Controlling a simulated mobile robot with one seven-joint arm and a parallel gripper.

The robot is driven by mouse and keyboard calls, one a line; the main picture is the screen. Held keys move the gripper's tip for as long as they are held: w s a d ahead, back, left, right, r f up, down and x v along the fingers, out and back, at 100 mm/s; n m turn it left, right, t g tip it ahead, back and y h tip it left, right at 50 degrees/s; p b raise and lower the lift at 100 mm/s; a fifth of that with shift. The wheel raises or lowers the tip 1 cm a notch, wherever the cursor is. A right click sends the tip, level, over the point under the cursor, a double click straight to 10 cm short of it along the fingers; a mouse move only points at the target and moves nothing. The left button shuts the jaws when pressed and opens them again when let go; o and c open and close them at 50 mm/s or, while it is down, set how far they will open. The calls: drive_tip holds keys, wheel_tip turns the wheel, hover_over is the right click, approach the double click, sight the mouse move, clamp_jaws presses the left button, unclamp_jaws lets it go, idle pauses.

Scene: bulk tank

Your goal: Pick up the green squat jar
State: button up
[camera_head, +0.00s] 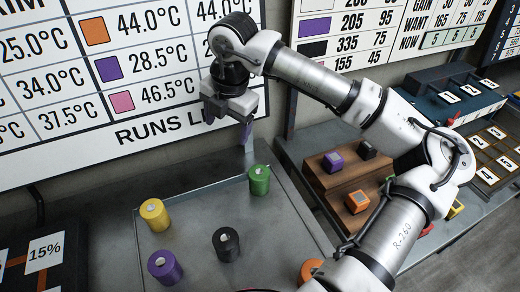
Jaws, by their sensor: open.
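The green squat jar (259,180) stands upright near the back right corner of a grey tray (200,198). It has a pale mark on its top. My gripper (228,135) hangs above and behind the jar, slightly to its left in the picture. Its fingers point down, and the jaws are open and empty. It is apart from the jar.
A yellow jar (154,215), a black jar (226,244) and a purple jar (164,266) stand on the tray. An orange one (310,270) is partly hidden by my arm. A wooden rack (340,180) with coloured cubes is right. The wall board (130,80) is close behind my gripper.

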drive_tip(key=m+g+h, duration=0.1)
drive_tip(key=m+h, duration=0.1)
hover_over(259, 172)
wheel_tip(259, 172, down, 4)
drive_tip(key=r, duration=0.1)
drive_tip(key=f+p, duration=0.1)
drive_tip(key=f, duration=0.2)
drive_tip(key=f+p, duration=0.1)
drive_tip(key=f, duration=0.3)
drive_tip(key=shift+w+f, duration=0.2)
drive_tip(key=shift+f, duration=0.05)
drive_tip(key=shift+s+f+p, duration=0.2)
drive_tip(key=shift+f+p, duration=1)
drive_tip(key=shift+f, duration=1.85)
drive_tip(key=c, duration=1.1)
drive_tip(key=shift+r, duration=0.1)
drive_tip(key=shift+c, duration=0.2)
